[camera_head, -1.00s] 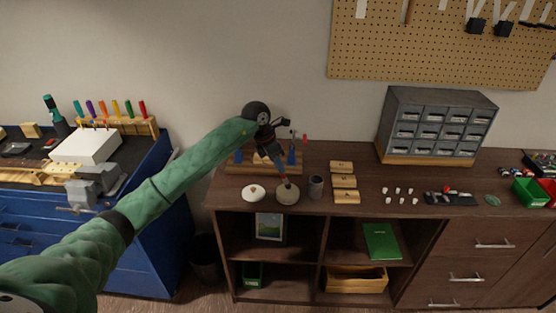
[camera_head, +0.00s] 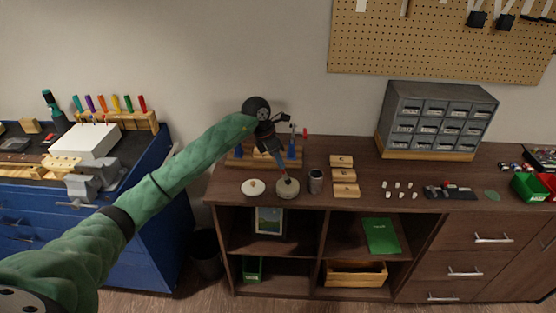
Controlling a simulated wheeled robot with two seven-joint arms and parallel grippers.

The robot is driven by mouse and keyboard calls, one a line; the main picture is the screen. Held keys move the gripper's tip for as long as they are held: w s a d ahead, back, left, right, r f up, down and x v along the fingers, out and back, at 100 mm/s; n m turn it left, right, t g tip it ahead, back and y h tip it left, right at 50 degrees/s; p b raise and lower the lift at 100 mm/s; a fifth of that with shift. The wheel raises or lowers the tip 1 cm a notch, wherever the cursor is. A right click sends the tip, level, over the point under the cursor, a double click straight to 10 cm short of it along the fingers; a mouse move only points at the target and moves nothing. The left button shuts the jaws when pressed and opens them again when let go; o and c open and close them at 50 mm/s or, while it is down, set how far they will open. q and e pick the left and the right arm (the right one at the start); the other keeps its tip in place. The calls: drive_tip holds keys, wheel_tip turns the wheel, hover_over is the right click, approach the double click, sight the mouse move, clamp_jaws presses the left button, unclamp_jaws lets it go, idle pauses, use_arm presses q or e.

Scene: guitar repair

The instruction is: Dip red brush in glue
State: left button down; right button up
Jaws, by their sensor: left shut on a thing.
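My left gripper (camera_head: 272,148) is above the cabinet top, pointing down, shut on a thin brush (camera_head: 281,165). The brush's colour is hard to tell at this size. Its lower end is over or in a round pale pot (camera_head: 287,188), which looks like the glue pot; I cannot tell whether the tip touches the glue. A white round lid (camera_head: 253,187) with a small knob lies just left of the pot. My right gripper is not in view.
A dark grey cup (camera_head: 315,181) stands just right of the pot. A wooden rack (camera_head: 238,159) with blue clamps is behind. Wooden blocks (camera_head: 343,175) and small white pieces lie to the right. A grey drawer unit (camera_head: 438,120) stands at the back right.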

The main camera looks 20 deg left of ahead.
use_arm(q)
drive_tip(key=shift+f+b, duration=0.35)
drive_tip(key=shift+f, duration=0.1)
idle(0.7)
drive_tip(key=shift+f+b, duration=0.15)
drive_tip(key=shift+b, duration=0.25)
idle(1.7)
drive_tip(key=shift+r, duration=0.2)
drive_tip(key=shift+r+p, duration=0.7)
drive_tip(key=shift+r, duration=2.7)
